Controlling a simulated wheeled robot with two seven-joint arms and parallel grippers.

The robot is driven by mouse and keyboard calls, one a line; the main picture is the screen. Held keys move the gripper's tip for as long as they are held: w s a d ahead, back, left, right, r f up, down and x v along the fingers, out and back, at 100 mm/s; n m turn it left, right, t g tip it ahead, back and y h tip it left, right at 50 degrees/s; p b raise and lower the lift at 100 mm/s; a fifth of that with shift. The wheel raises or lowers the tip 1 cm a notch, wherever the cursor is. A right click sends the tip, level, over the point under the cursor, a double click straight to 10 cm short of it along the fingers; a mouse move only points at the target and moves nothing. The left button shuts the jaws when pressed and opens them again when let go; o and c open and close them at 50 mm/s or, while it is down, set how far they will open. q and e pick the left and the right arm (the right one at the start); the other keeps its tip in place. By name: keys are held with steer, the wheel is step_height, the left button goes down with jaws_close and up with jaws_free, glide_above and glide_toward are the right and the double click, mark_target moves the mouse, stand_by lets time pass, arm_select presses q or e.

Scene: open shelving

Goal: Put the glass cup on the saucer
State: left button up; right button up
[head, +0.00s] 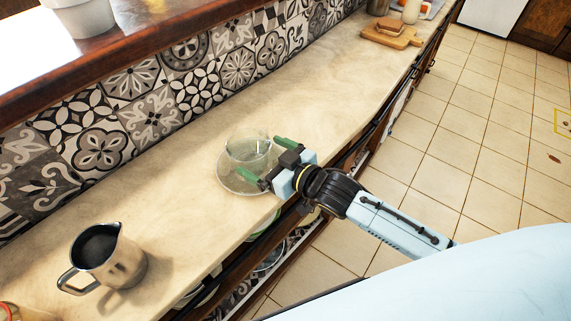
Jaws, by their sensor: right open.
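The clear glass cup (247,148) is upright on the counter and overlaps the saucer (228,184) in the head view. The saucer is pale, and its rim shows to the left of and below the cup. The cup appears to be on the saucer, though its base is partly hard to make out through the glass. My right gripper (268,161) is open just right of the cup, its two green-tipped fingers spread on either side of the cup's near side. I cannot tell whether either finger touches the glass. My left gripper is not in view.
A metal pitcher (112,262) stands at the lower left of the counter (310,100). A wooden board (392,38) with food on it lies at the far end. A tiled wall (200,80) bounds the back. The counter between cup and board is clear.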

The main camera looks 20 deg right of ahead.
steer(key=v, duration=0.7)
steer(key=shift+s, duration=0.35)
steer(key=shift+d, duration=0.15)
